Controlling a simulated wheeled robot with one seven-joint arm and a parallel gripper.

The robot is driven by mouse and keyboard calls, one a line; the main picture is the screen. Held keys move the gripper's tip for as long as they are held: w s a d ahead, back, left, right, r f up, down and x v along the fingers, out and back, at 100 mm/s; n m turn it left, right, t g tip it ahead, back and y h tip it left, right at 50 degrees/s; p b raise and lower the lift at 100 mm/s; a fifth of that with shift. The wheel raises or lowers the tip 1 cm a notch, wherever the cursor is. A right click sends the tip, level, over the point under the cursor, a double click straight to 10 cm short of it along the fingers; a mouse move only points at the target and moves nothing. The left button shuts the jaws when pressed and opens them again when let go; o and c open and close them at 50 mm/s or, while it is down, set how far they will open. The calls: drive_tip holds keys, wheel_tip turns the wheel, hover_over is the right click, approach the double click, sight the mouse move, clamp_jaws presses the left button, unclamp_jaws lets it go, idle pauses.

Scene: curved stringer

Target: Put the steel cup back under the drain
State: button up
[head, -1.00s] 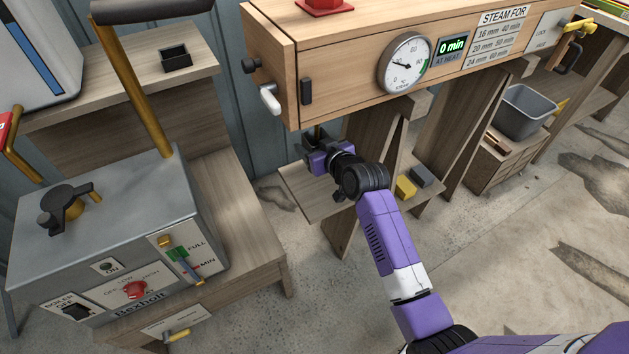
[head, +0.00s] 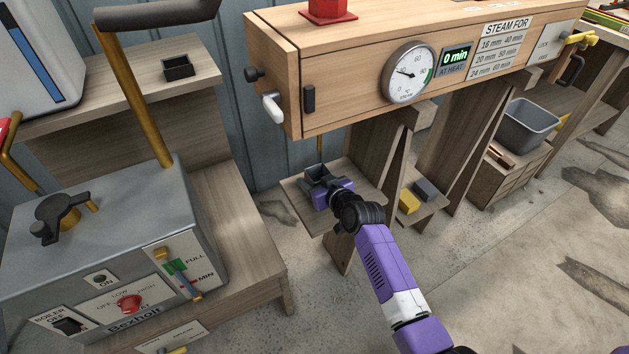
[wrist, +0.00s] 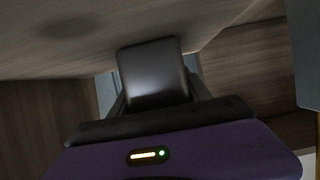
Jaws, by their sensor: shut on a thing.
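My gripper (head: 316,183) is shut on the steel cup (wrist: 153,75), a plain grey shape between the fingers in the wrist view. In the head view the cup is small and mostly hidden by the fingers. The gripper is low over a wooden shelf (head: 355,180) beneath the left end of the steam box (head: 345,80). A thin brass drain pipe (head: 320,148) hangs from the box just behind the gripper. I cannot tell whether the cup touches the shelf or is exactly under the pipe.
The boiler (head: 110,230) stands on a wooden bench at left. A yellow block (head: 408,201) and a grey block (head: 426,190) lie on a shelf right of my gripper. Wooden trestle legs (head: 398,150) stand close on the right. A grey bin (head: 530,125) is farther right.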

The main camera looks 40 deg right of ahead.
drive_tip(key=shift+f, duration=0.15)
drive_tip(key=o, duration=1.7)
drive_tip(key=shift+c, duration=0.2)
